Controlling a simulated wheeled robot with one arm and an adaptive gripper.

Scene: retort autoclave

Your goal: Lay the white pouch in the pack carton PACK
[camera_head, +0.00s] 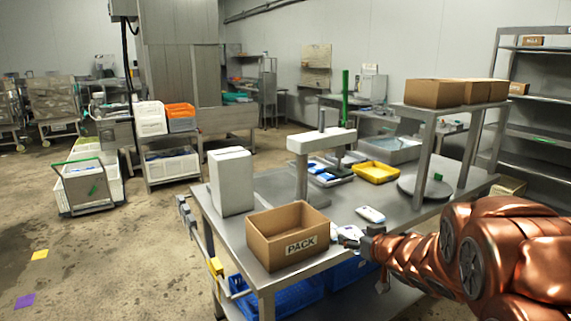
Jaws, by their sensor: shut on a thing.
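The pack carton (288,251), an open brown box marked PACK, stands at the near left corner of the steel table. My gripper (353,240) is just right of the carton, at the end of my copper-coloured arm. It is shut on a white pouch (349,231), held beside the carton's right wall. The jaws are small in view and partly hidden by the pouch. A second white pouch (370,214) lies on the table behind the gripper. The bottom of the carton is hidden by its front wall.
A steel table (277,190) bears a grey box (231,181), a white post stand (321,141), a yellow tray (376,172) and a round plate (424,188). A raised shelf (451,109) carries brown cartons. Blue crates (285,297) sit below.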

